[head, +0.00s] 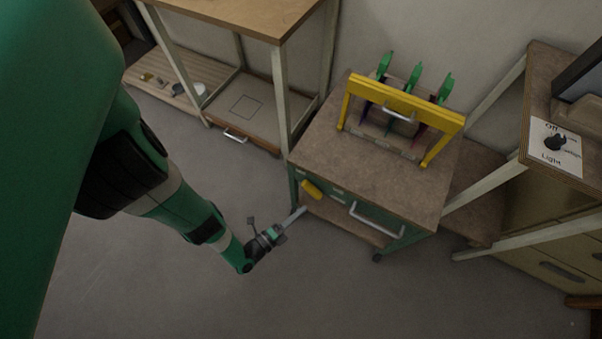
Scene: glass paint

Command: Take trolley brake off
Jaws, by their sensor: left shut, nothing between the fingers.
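The trolley (420,206) stands at the centre right, with a brown top, green sides and dark castors. A small yellow lever (312,190), perhaps the brake, sits at the left of its front. A silver handle (377,220) is at the right of the front. My left gripper (303,210) is shut and empty. In this view its tips lie just below the yellow lever; I cannot tell if they touch the trolley. My right gripper is not in view.
A yellow frame (410,101) with green-handled tools stands on the trolley. A table (240,15) is behind left. A cabinet with a light-switch panel (555,146) is on the right, close to the trolley. The floor (150,285) in front is clear.

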